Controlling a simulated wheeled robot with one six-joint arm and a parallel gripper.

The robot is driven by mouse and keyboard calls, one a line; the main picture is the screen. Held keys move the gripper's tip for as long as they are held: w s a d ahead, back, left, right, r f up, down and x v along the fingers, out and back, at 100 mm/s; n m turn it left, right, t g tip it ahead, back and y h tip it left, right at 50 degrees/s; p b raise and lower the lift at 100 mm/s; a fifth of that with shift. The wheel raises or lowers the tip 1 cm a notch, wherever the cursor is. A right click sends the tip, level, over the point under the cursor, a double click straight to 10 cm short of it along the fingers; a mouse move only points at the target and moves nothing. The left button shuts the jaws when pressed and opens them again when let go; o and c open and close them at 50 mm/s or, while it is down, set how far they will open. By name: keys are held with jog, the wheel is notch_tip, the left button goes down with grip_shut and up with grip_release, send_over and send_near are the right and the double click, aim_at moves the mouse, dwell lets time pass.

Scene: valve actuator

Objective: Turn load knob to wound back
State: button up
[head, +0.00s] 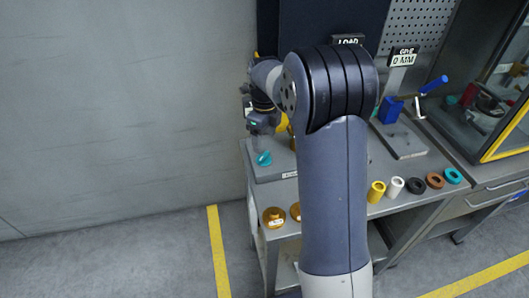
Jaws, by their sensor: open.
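A sign reading LOAD (348,41) stands at the back of the bench, partly covered by my arm. The load knob is not clearly visible; my arm hides the area below the sign. My gripper (262,127) is small and dark at the left end of the bench, pointing down, and is open. A teal part (264,158) shows just below it; I cannot tell whether it is a fingertip or part of a device. A yellow part (283,122) shows beside the gripper, partly behind my arm. I cannot tell whether the gripper touches anything.
A grey plate (275,171) lies at the bench's left end. Brass-coloured discs (273,217) and several coloured rings (415,186) lie along the front. A blue-handled clamp (404,103) stands under a 0 MM sign (403,60). A yellow-edged cabinet (500,90) is at right. Floor at left is clear.

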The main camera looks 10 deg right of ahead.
aim_at(264, 155)
jog(key=f, duration=0.5)
jog(key=f+p, duration=0.1)
jog(key=f, duration=0.1)
jog(key=shift+w+f, duration=0.15)
jog(key=shift+w, duration=0.2)
jog(key=shift+c, duration=0.3)
jog(key=c, duration=0.9)
